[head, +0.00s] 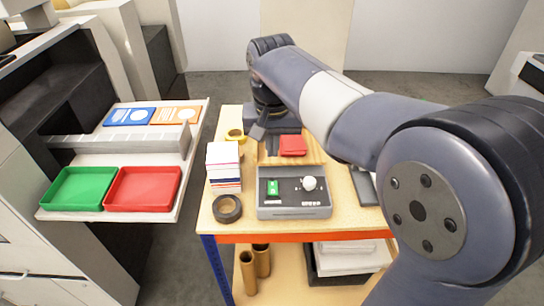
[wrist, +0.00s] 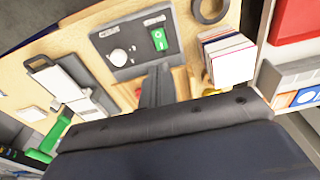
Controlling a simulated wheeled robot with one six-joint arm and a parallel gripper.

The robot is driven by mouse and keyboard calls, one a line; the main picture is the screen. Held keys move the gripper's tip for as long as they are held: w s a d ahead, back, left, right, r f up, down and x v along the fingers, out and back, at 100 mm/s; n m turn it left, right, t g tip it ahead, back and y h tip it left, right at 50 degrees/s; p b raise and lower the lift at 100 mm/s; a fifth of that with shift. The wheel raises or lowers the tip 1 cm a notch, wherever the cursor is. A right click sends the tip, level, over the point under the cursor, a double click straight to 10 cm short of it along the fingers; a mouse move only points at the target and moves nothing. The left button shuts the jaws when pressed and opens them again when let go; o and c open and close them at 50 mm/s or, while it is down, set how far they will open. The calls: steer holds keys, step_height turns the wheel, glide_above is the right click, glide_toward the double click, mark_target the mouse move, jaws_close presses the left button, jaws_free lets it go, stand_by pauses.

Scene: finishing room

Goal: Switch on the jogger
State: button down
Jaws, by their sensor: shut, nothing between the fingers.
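The jogger (head: 294,205) is a grey box with a dark top panel near the front edge of the wooden table. Its green switch (head: 272,187) is on the left of the panel and a white round knob (head: 309,183) on the right. In the wrist view the switch (wrist: 158,40) and the knob (wrist: 119,57) both show clear of my fingers. I cannot tell which way the switch is set. My gripper (head: 257,131) is shut and empty, pointing down behind the jogger, apart from it. It also shows in the wrist view (wrist: 157,72).
Left of the jogger are a stack of cards (head: 223,168), a black tape roll (head: 227,209) and a yellow roll (head: 235,135). A red pad (head: 292,145) lies behind. A green tray (head: 78,188) and a red tray (head: 143,189) sit on the shelf at left.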

mark_target(274, 184)
steer(key=shift+r, duration=0.15)
steer(key=b, duration=0.5)
steer(key=shift+w+f, duration=0.2)
steer(key=shift+f, duration=0.2)
steer(key=shift+d+r+t+b, duration=0.15)
steer(key=shift+t+b, duration=0.15)
steer(key=shift+b, duration=0.75)
steer(key=shift+r+b, duration=0.3)
steer(key=shift+b, duration=0.1)
steer(key=w+f, duration=0.1)
steer(key=f, duration=0.8)
steer(key=w+f, duration=0.1)
steer(key=f, duration=0.3)
steer(key=shift+w+d+f+b, duration=0.1)
steer(key=shift+w+f+b, duration=0.2)
steer(key=shift+f+b, duration=0.05)
steer(key=shift+r+p, duration=0.1)
steer(key=shift+p, duration=0.3)
